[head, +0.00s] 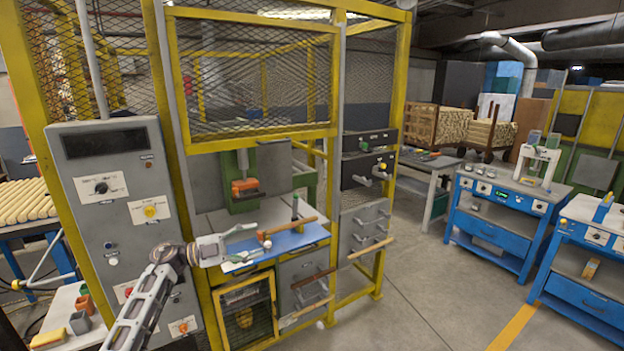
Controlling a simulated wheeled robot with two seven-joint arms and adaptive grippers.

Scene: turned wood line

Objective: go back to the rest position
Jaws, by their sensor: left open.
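My left arm comes in from the bottom left, and my left gripper (252,243) is in front of the yellow-framed machine cage. Its jaws are apart, one finger above the other, and point right over the left part of a blue work surface (312,237). I see nothing held between them. A turned wooden piece (290,228) lies across the blue surface just right of the fingertips. I cannot tell whether the fingers touch anything there. My right gripper is not in view.
The grey control cabinet (128,215) stands close behind my left arm. Yellow posts (185,160) frame the opening, with a mesh panel (252,80) above. A wooden bar (370,248) sticks out at the right. Blue benches (497,225) stand farther right, with clear floor (430,290) between.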

